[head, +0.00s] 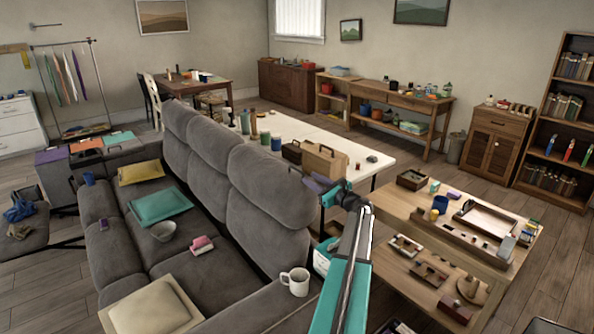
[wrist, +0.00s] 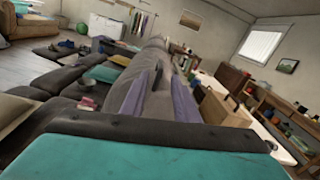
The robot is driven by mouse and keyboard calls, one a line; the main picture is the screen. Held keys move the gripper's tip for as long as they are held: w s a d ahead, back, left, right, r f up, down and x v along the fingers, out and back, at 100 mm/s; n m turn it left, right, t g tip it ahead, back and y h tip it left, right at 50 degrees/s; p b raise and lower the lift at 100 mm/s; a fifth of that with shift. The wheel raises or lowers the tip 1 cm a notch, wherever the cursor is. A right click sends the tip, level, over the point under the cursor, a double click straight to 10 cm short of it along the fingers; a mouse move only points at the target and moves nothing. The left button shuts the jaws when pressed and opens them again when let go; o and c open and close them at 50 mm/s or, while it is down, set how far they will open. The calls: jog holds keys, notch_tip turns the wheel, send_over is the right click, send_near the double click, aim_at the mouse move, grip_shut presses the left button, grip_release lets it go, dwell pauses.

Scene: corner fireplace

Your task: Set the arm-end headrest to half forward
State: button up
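The grey sofa (head: 170,185) has a row of padded headrests along its back. The nearest headrest (head: 270,188), by the arm with the white mug (head: 295,281), stands about upright and in line with the others. My gripper (head: 318,184) is just right of this headrest, behind the backrest, at about its upper edge. In the wrist view the two purple fingers (wrist: 158,98) are apart, with grey upholstery (wrist: 156,60) seen between and beyond them. Nothing is visibly held, and I cannot tell whether a finger touches the headrest.
A white table (head: 365,150) with a wooden box (head: 324,162) and jars stands behind the sofa. A low wooden table (head: 470,262) with trays and small items is at right. The seat holds cushions, a bowl (head: 163,231) and a pink item (head: 201,245).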

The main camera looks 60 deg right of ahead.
aim_at(301, 173)
jog(key=p+x, duration=0.3)
jog(key=x, duration=0.7)
jog(key=shift+f, duration=0.1)
grip_shut()
